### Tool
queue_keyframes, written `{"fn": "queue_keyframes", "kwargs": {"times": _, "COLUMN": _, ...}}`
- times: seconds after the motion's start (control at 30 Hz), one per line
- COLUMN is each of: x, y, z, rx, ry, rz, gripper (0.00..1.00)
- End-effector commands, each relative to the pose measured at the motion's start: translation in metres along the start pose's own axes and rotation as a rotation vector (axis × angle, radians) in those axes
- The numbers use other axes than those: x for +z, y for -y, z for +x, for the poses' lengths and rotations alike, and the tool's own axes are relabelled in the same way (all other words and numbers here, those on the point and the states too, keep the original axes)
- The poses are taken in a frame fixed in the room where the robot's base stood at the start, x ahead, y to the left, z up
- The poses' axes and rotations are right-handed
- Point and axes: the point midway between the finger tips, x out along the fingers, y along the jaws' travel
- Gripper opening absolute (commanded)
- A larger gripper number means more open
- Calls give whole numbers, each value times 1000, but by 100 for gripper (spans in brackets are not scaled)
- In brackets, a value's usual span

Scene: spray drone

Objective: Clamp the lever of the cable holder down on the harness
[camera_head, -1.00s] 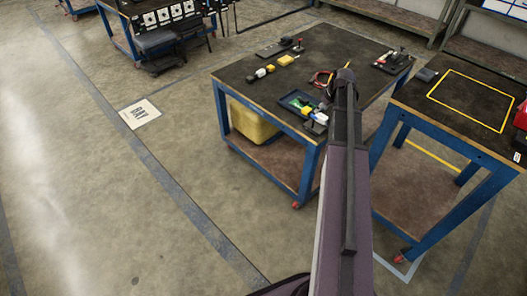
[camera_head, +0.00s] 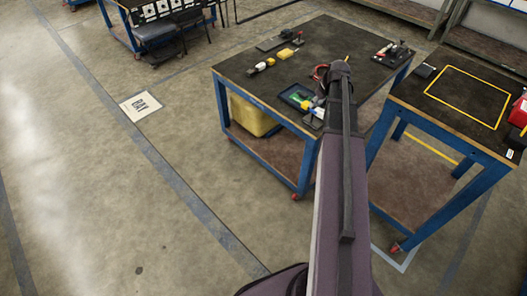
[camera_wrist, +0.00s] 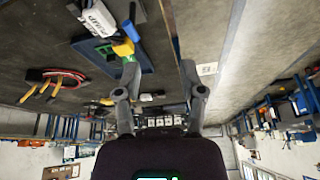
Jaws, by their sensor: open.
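My gripper (camera_wrist: 159,66) is open in the wrist view, with nothing between its fingers. In the head view my arm hides it near the front right of the dark-topped workbench (camera_head: 330,38). A small dark fixture with a red-tipped upright part (camera_head: 297,38) stands toward the back left of this bench. Another dark fixture with red and light parts (camera_head: 392,51) stands at its right end. I cannot tell which is the cable holder, nor how its lever stands.
A blue tray (camera_head: 291,95) with small items lies near the bench's front edge. Yellow pieces (camera_head: 285,53) lie farther back. A second bench (camera_head: 440,120) with a yellow outline stands to the right. The floor at left is clear, with a flat sign (camera_head: 141,105).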

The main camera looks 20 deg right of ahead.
Motion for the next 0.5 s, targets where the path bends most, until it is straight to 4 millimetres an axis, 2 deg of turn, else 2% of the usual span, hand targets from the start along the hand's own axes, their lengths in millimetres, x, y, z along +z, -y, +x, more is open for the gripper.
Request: {"fn": "queue_keyframes", "kwargs": {"times": 0.5, "x": 5, "y": 68, "z": 33, "rx": -24, "ry": 62, "rz": 28, "gripper": 52}}
